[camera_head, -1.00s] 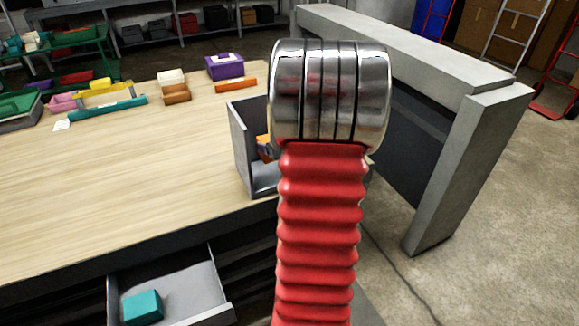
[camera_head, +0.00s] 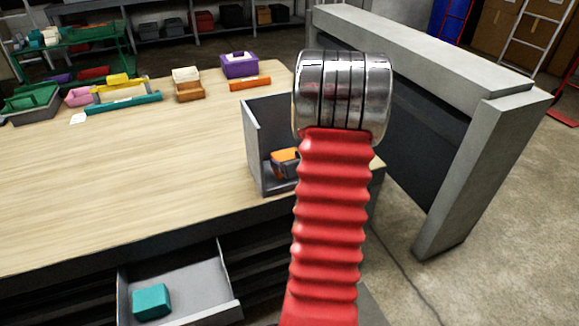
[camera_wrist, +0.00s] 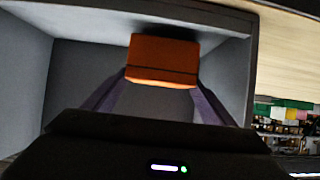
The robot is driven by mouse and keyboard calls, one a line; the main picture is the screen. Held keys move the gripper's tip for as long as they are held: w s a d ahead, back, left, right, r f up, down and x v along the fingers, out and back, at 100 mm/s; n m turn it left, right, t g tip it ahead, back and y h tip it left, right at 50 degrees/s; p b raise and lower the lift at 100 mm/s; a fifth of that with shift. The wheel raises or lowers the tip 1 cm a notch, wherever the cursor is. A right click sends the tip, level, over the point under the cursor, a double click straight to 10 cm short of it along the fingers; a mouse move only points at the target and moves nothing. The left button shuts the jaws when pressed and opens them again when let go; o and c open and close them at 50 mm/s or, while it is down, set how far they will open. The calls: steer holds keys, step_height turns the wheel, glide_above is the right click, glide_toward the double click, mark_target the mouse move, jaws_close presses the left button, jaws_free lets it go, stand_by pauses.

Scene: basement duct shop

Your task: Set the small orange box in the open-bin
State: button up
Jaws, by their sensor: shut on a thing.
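The small orange box (camera_head: 284,157) is inside the grey open-bin (camera_head: 252,140), partly hidden by my arm in the head view. In the wrist view the orange box (camera_wrist: 162,52) is between the two fingertips of my gripper (camera_wrist: 161,79), which is shut on it. Grey walls of the open-bin (camera_wrist: 78,80) surround the box there. Whether the box touches the bin's floor or back wall cannot be told. The bin stands at the right end of the wooden workbench, and my arm covers its right part.
The workbench (camera_head: 130,180) is clear in the middle. A purple box (camera_head: 239,67), an orange bar (camera_head: 250,84) and several trays lie along its far side. An open drawer (camera_head: 185,285) below holds a teal box (camera_head: 151,301). A grey wall-like unit (camera_head: 470,150) stands to the right.

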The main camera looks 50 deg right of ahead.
steer(key=shift+f, duration=1.25)
steer(key=o, duration=1.2)
steer(key=shift+f, duration=0.15)
steer(key=v, duration=1.2)
steer(key=shift+s, duration=0.1)
